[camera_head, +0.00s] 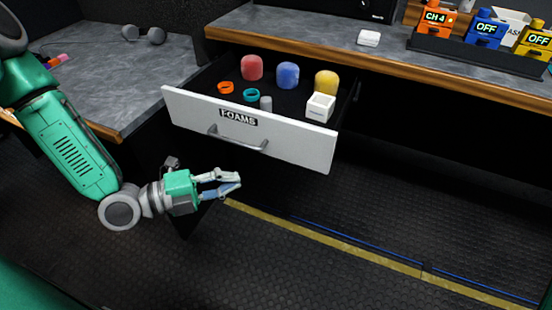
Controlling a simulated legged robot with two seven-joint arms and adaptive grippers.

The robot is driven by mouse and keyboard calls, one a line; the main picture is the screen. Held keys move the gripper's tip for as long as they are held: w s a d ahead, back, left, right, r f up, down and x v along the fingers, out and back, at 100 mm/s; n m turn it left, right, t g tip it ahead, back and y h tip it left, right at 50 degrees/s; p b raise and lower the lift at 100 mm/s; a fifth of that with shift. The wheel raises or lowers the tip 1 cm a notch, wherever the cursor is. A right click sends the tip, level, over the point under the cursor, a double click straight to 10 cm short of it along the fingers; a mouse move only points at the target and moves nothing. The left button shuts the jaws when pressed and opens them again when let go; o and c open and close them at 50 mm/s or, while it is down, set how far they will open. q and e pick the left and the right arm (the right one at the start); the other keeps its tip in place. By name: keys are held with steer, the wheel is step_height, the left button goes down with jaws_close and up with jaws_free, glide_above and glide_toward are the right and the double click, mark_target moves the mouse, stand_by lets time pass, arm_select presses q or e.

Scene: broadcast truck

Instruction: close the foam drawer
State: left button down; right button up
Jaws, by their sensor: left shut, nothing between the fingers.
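The foam drawer (290,142) is pulled out from under the desk, with a white front labelled FOAMS and a grey bar handle (238,138). Inside it lie a red foam (252,68), a blue foam (288,75), a yellow foam (326,82), an orange ring (225,88), a teal ring (251,95), a small grey cylinder (266,103) and a white box (320,107). My left gripper (238,182) is shut and empty, below and in front of the drawer front, apart from the handle. My right gripper is not in view.
The desk top (330,38) with a wooden edge runs above the drawer. A white block (369,37) and a black rack (470,52) of coloured packs stand on it. A side desk (125,75) is at left. The floor (400,220) in front is clear.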

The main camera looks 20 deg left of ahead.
arm_select(q)
steer(key=r+m, duration=0.2)
steer(key=b, duration=0.3)
glide_toward(293, 147)
steer(key=shift+t+h, duration=0.3)
steer(key=shift+h, duration=0.1)
steer(key=x, duration=0.4)
steer(key=f+x, duration=0.1)
steer(key=x, duration=0.1)
steer(key=shift+s+d+f, duration=0.1)
steer(key=shift+s+d, duration=0.2)
steer(key=shift+d, duration=0.1)
steer(key=shift+w, duration=0.65)
